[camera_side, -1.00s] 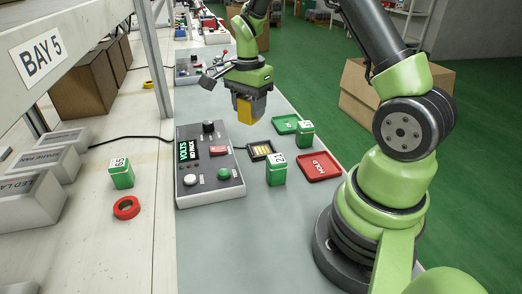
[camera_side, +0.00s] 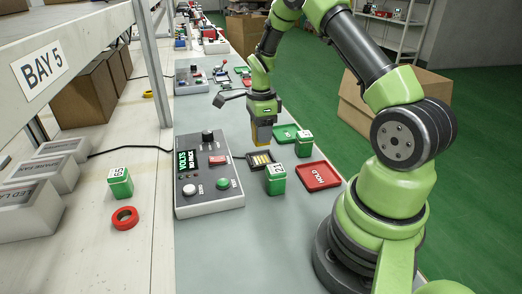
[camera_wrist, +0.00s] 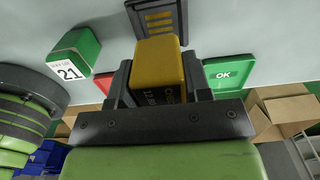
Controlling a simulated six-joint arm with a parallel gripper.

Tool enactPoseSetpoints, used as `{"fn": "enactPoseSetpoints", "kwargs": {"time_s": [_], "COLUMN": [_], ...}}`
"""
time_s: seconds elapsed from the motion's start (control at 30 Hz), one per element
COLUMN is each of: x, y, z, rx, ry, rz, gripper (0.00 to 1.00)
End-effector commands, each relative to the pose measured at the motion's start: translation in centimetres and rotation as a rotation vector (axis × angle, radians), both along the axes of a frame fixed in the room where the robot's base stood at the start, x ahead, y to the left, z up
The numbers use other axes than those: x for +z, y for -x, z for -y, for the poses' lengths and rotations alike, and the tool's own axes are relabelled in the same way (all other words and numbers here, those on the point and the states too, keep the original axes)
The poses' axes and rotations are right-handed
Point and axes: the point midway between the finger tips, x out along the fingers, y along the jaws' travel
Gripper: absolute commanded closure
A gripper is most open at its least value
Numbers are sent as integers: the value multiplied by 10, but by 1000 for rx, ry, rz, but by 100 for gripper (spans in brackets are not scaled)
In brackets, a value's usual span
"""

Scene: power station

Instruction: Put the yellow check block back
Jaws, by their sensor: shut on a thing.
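The yellow check block (camera_side: 262,134) is between the fingers of my gripper (camera_side: 262,122), which is shut on it. In the side view the block hangs just behind the small dark tray with yellow strips (camera_side: 261,160). That tray also shows beyond the block in the wrist view (camera_wrist: 157,18). Whether the block touches anything beneath it, I cannot tell.
A grey meter box (camera_side: 208,180) reading "NO PACK" stands left of the dark tray. A green block marked 21 (camera_side: 275,180), another green block (camera_side: 304,145), the red HOLD tray (camera_side: 318,176) and the green OK tray (camera_side: 285,133) lie nearby. Bare bench lies in front.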

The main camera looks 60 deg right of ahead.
Motion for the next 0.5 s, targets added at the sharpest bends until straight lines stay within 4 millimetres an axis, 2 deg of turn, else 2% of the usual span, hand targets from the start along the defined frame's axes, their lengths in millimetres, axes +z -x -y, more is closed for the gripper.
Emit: {"fn": "enactPoseSetpoints", "kwargs": {"time_s": [0.33, 0.5], "x": [-45, -53], "y": [0, 0], "z": [0, 0], "rx": [1, 0], "ry": [-1, 1], "rz": [-1, 4], "gripper": [89, 89]}}
